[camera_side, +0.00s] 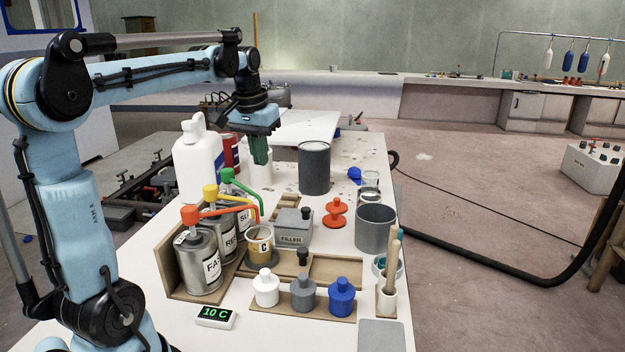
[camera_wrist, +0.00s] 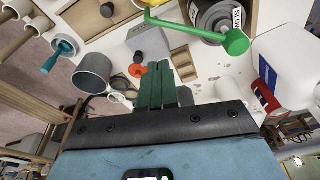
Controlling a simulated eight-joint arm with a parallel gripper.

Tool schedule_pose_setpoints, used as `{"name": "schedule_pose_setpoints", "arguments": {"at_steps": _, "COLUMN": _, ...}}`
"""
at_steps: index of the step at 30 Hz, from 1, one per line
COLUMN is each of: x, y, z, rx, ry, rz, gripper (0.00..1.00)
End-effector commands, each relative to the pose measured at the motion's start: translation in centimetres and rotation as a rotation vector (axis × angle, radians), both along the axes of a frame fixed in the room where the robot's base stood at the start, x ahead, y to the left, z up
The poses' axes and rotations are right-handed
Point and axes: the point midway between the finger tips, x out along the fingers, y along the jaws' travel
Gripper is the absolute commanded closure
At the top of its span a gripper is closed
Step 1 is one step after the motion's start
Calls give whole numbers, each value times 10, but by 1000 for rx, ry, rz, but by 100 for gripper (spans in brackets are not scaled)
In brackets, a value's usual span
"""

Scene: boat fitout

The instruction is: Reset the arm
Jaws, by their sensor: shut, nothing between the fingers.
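My gripper (camera_side: 261,150) is over the back part of the white table (camera_side: 350,150), beside a white jug (camera_side: 199,165) and near a dark grey can (camera_side: 314,168). Its green fingers are together with nothing between them. In the wrist view my gripper (camera_wrist: 158,70) shows the same closed fingers, pointing over the tabletop. A light cylindrical container (camera_side: 261,172) stands just below the fingertips in the side view; I cannot tell whether they touch.
Pump cans with red, yellow and green tops, including the red-topped can (camera_side: 201,262), stand in a wooden rack at the front left. A filler box (camera_side: 294,228), an orange knob piece (camera_side: 336,212), a grey cup (camera_side: 376,228) and small bottles (camera_side: 303,291) crowd the table.

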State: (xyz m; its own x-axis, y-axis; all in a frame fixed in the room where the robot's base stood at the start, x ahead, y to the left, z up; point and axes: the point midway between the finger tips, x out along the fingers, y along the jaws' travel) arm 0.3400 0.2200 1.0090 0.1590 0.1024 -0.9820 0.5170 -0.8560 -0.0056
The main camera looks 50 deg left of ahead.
Motion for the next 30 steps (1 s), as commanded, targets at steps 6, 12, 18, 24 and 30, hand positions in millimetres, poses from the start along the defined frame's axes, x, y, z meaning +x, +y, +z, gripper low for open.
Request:
{"name": "schedule_pose_setpoints", "arguments": {"at_steps": 6, "x": -3, "y": -92, "z": -23, "rx": 66, "ry": -136, "rz": -199, "gripper": 100}}
{"name": "schedule_pose_setpoints", "arguments": {"at_steps": 12, "x": -22, "y": -162, "z": -56, "rx": 100, "ry": -271, "rz": -370, "gripper": 100}}
{"name": "schedule_pose_setpoints", "arguments": {"at_steps": 18, "x": -43, "y": -205, "z": -86, "rx": 111, "ry": -379, "rz": -493, "gripper": 100}}
{"name": "schedule_pose_setpoints", "arguments": {"at_steps": 24, "x": -51, "y": -220, "z": -99, "rx": 111, "ry": -421, "rz": -536, "gripper": 100}}
{"name": "schedule_pose_setpoints", "arguments": {"at_steps": 30, "x": -51, "y": -220, "z": -99, "rx": 112, "ry": -423, "rz": -537, "gripper": 100}}
